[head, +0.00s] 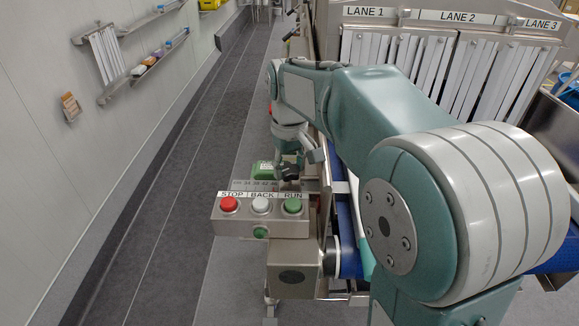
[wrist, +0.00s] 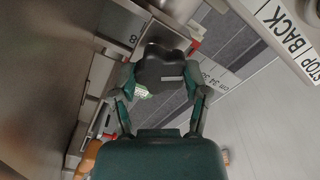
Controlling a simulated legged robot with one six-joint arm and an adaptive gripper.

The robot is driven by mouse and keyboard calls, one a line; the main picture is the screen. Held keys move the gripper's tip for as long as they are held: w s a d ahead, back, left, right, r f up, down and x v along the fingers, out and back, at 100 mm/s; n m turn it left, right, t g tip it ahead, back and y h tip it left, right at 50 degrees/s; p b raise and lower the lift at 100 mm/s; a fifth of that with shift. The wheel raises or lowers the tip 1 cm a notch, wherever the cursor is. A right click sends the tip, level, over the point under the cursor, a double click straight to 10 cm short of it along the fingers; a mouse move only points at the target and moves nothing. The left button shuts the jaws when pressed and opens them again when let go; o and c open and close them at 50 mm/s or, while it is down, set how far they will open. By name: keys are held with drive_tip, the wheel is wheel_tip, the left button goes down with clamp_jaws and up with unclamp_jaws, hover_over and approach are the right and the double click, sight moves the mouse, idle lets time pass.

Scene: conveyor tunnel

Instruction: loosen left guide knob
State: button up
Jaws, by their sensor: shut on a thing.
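The left guide knob is a black lobed knob (head: 287,171). In the head view it sits above the control box, beside a small green block. In the wrist view the knob (wrist: 162,62) lies between the fingers of my gripper (wrist: 163,80), with a pale line on its lower right. My gripper is shut on the knob, one finger on each side. In the head view my gripper (head: 301,158) comes down to the knob from above and is partly hidden by my arm. The knob's shaft is hidden.
A control box (head: 260,226) with STOP, BACK and RUN buttons stands just in front of the knob. A ruler scale (head: 256,185) runs behind the buttons. The blue belt (head: 347,235) lies to the right, below lane strips. The floor aisle on the left is clear.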

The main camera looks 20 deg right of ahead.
sight(288, 167)
drive_tip(key=shift+w, duration=0.1)
drive_tip(key=o, duration=1.2)
drive_tip(key=shift+w, duration=0.1)
drive_tip(key=shift+c, duration=0.2)
drive_tip(key=shift+a, duration=0.1)
wheel_tip(288, 167, up, 12)
drive_tip(key=shift+f, duration=0.1)
